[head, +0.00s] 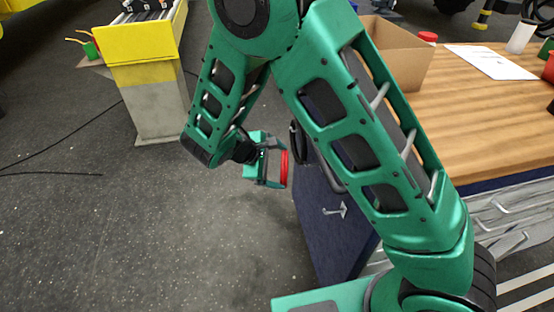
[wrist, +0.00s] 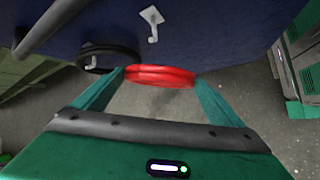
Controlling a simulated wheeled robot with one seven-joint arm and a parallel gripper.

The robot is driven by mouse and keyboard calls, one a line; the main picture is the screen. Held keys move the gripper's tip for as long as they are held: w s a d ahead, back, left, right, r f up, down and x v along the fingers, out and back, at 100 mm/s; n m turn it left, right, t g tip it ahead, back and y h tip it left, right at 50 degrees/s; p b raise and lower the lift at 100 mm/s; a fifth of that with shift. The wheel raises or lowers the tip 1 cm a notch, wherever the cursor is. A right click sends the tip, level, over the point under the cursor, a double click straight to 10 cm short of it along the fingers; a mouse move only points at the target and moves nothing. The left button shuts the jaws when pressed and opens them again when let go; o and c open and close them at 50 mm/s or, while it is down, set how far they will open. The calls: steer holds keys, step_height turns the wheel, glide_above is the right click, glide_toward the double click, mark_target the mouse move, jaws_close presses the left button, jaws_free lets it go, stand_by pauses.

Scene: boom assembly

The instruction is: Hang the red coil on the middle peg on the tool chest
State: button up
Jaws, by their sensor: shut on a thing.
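The red coil (head: 284,168) is held between the fingers of my gripper (head: 268,168), in front of the tool chest's dark blue side (head: 330,232). In the wrist view the red coil (wrist: 160,76) spans both green fingertips, seen nearly edge-on. It appears apart from the chest. A white peg (wrist: 152,22) stands bare on the chest, beyond the coil and slightly left of its centre. This peg (head: 343,210) also shows in the head view, right of and below the coil. Another peg (wrist: 91,62) carries a black coil. I see two pegs; my arm hides part of the chest.
The black coil (wrist: 108,56) hangs close to my left fingertip. A grey bar (wrist: 48,24) crosses the wrist view's upper left. A wooden top (head: 475,98) holds a cardboard box (head: 398,48). Open floor (head: 225,235) lies left of the chest; a yellow-topped stand (head: 147,62) is farther back.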

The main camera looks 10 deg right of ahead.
steer(key=shift+d+f, duration=0.35)
steer(key=shift+d, duration=1.35)
steer(key=shift+d+f, duration=0.4)
steer(key=shift+d, duration=1.35)
steer(key=shift+d+f, duration=0.35)
steer(key=shift+d, duration=1.35)
steer(key=shift+w+d+f, duration=0.1)
steer(key=shift+d+f, duration=0.05)
steer(key=shift+f, duration=0.35)
steer(key=shift+f, duration=0.1)
steer(key=o, duration=0.9)
glide_toward(310, 165)
steer(key=s+a+r, duration=0.1)
steer(key=s, duration=0.1)
steer(key=shift+w+r, duration=0.1)
